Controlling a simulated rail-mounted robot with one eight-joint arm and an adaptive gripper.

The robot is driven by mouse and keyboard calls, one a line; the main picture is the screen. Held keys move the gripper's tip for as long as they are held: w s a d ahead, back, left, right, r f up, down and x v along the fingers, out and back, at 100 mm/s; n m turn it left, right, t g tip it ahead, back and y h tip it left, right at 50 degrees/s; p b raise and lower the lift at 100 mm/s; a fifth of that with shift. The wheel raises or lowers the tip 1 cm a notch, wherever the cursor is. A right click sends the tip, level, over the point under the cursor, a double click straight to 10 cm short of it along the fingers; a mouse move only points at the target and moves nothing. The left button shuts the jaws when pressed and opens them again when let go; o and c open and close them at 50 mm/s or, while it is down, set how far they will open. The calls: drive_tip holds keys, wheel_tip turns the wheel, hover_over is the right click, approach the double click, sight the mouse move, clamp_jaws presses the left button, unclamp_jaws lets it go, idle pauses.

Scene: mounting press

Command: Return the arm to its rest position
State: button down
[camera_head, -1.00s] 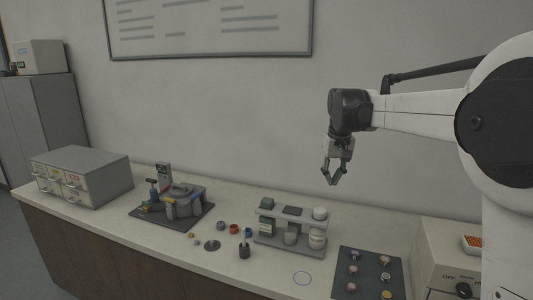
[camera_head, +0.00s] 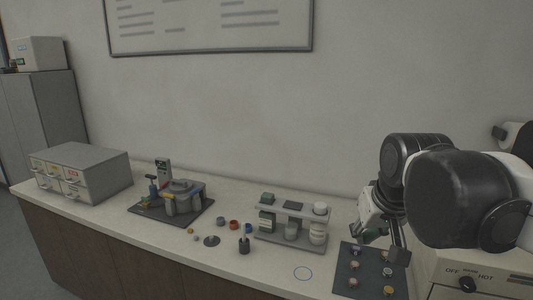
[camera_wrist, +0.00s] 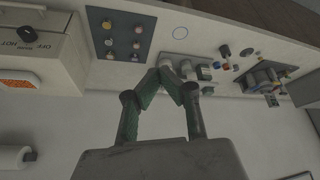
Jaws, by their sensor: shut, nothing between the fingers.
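My gripper (camera_head: 362,237) is at the right in the head view, pointing down and left, partly hidden by my own wrist and arm links. In the wrist view my gripper (camera_wrist: 167,75) has its two green fingers meeting at the tips, with nothing between them. It appears to be above the bench, between the dark mat (camera_head: 349,262) with several small round pieces and the bottle rack (camera_head: 291,224). The mat also shows in the wrist view (camera_wrist: 122,19), and the rack too (camera_wrist: 184,75). I cannot tell its exact height.
A press-like device (camera_head: 181,196) stands on a dark plate at the middle left, with a drawer cabinet (camera_head: 97,173) beyond it. A beige box with a HOT/OFF knob (camera_head: 467,284) is at the right. The bench front (camera_head: 262,288) is clear around a blue circle.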

drive_tip(key=s+f+t+b, duration=0.1)
drive_tip(key=s+f, duration=0.8)
drive_tip(key=s, duration=0.2)
drive_tip(key=shift+s+t, duration=0.2)
drive_tip(key=shift+t, duration=0.2)
